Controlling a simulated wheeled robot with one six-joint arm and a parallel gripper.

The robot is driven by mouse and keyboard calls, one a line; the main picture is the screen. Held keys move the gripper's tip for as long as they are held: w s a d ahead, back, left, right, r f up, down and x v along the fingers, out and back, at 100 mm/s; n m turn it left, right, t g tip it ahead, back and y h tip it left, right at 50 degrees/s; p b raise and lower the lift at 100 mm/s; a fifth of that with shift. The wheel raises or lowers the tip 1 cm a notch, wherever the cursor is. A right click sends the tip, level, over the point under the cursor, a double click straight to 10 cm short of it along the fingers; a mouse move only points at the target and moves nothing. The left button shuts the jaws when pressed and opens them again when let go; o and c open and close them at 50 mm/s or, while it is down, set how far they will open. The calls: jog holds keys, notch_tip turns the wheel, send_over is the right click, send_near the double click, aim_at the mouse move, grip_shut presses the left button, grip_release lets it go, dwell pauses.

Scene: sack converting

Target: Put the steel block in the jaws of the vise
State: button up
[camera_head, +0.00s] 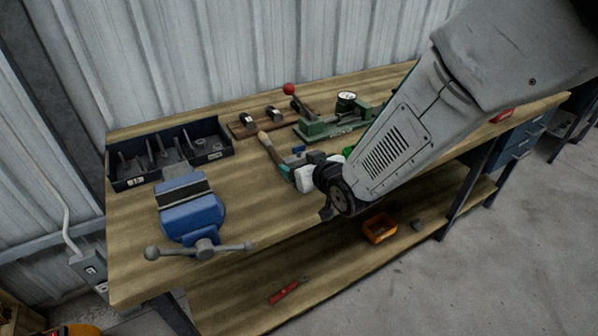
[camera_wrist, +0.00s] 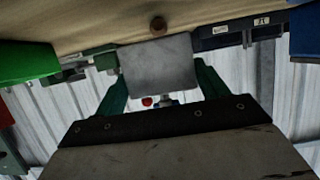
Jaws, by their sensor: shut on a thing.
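The blue vise (camera_head: 192,214) stands at the left front of the bench in the head view, its handle bar toward the front edge. Its jaws (camera_head: 184,192) face up; I cannot tell how wide they are apart. My gripper (camera_head: 290,168) is over the bench, right of the vise and apart from it. In the wrist view my gripper (camera_wrist: 158,72) has its green fingers shut on the grey steel block (camera_wrist: 157,60), one finger on each side. The block is not clear in the head view, where my wrist and fingers cover that spot.
A dark tray (camera_head: 118,184) with compartments stands behind the vise. A wooden handle (camera_head: 268,146) lies beside my gripper. A green fixture with a dial gauge (camera_head: 346,98) and a red-knobbed lever (camera_head: 289,89) stand at the back. An orange bin (camera_head: 379,229) sits on the lower shelf.

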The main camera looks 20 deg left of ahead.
jog(key=f, duration=0.3)
jog(key=shift+w+f, duration=0.25)
jog(key=shift+w, duration=0.05)
jog(key=shift+s+a, duration=0.2)
jog(key=shift+a, duration=0.05)
jog(key=shift+f, duration=0.1)
jog(key=o, duration=1.3)
jog(key=shift+f, duration=0.1)
jog(key=shift+c, duration=0.2)
jog(key=shift+d+r, duration=0.1)
jog(key=shift+r, duration=0.1)
jog(key=v, duration=1.2)
